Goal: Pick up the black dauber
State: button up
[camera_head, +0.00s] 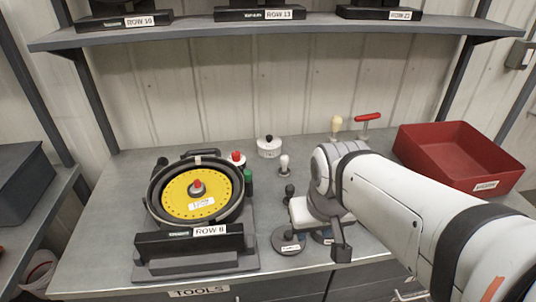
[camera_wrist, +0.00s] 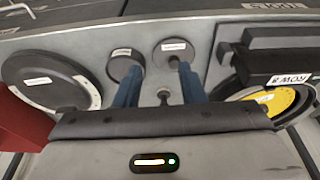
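The black dauber (camera_head: 290,190) stands upright on the bench, a small dark knob just left of my wrist in the head view. In the wrist view, a small dark rounded knob (camera_wrist: 163,95) shows between my two blue fingers, and it looks like the dauber; its lower part is hard to make out. My gripper (camera_wrist: 159,70) is open, its fingers apart on either side of that knob. I see no contact. In the head view, my wrist hides the fingertips.
Two dark labelled discs (camera_head: 288,242) (camera_wrist: 125,62) lie close by, near the front edge. A white-topped dauber (camera_head: 284,163) stands behind. The ROW 8 meter (camera_head: 197,195) is at left, a red bin (camera_head: 485,185) at right. A shelf (camera_head: 290,31) hangs above.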

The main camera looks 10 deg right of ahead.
jog(key=shift+o, duration=1.4)
jog(key=shift+w, duration=0.3)
jog(key=w+m, duration=0.1)
jog(key=w, duration=0.2)
jog(key=w+m, duration=0.1)
jog(key=w, duration=0.2)
jog(key=w+m+p, duration=0.1)
jog(key=w, duration=0.3)
jog(key=shift+d+g, duration=0.4)
jog(key=m, duration=0.4)
send_over(290, 186)
jog(key=f, duration=0.3)
jog(key=shift+s+d+f+g+h, duration=0.1)
jog(key=shift+s+f+g+h, duration=0.2)
jog(key=shift+f+g+h, duration=0.1)
jog(key=shift+w+f+p, duration=0.25)
jog(key=shift+f+p, duration=0.05)
jog(key=shift+f, duration=0.35)
jog(key=f, duration=0.3)
jog(key=f+p, duration=0.1)
jog(key=f, duration=0.3)
jog(key=shift+w, duration=0.2)
jog(key=shift+r, duration=0.1)
